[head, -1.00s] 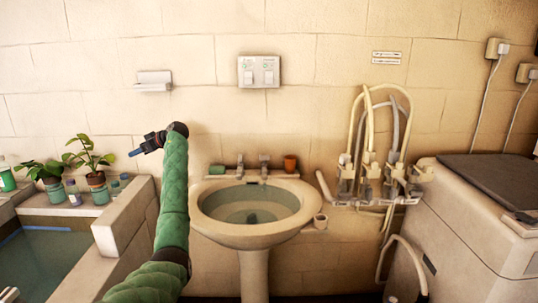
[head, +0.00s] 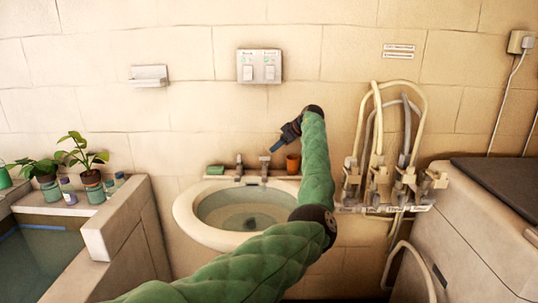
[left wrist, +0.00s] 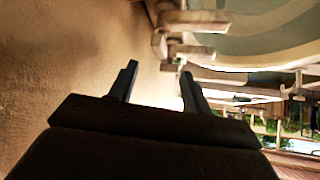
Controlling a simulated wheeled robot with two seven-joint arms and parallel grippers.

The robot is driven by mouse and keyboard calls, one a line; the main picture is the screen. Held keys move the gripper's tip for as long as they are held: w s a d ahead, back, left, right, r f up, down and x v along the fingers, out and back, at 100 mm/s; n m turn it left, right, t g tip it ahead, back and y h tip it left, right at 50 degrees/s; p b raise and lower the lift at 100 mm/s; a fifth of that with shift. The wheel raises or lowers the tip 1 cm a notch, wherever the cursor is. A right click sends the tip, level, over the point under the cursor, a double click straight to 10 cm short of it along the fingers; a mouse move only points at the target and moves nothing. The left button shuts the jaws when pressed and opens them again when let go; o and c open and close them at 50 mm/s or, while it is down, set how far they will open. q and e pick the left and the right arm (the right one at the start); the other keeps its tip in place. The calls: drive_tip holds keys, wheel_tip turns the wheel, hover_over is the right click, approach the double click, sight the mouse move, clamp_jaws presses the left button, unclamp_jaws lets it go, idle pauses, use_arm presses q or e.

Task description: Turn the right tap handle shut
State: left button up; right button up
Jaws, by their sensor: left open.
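The washbasin (head: 184,218) stands against the wall in the head view, with two taps at its back edge. The right tap (head: 264,168) is upright; its handle is small, and I cannot tell its angle. The left tap (head: 239,165) stands beside it. My left gripper (head: 272,150) is above and slightly right of the right tap, pointing down and left, apart from it in the picture. In the left wrist view, its two dark fingers (left wrist: 158,70) are spread with nothing between them. Pale tap parts (left wrist: 188,52) show beyond the fingertips. My right gripper is in neither view.
A terracotta cup (head: 292,163) sits right of the taps, close to my left forearm. A green block (head: 215,170) lies left of them. Hoses on a valve rack (head: 385,190) stand to the right. A stone trough with plants (head: 90,178) is at left.

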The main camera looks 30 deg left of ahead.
sight(266, 156)
use_arm(q)
drive_tip(key=shift+p+x, duration=0.85)
drive_tip(key=shift+x, duration=2.8)
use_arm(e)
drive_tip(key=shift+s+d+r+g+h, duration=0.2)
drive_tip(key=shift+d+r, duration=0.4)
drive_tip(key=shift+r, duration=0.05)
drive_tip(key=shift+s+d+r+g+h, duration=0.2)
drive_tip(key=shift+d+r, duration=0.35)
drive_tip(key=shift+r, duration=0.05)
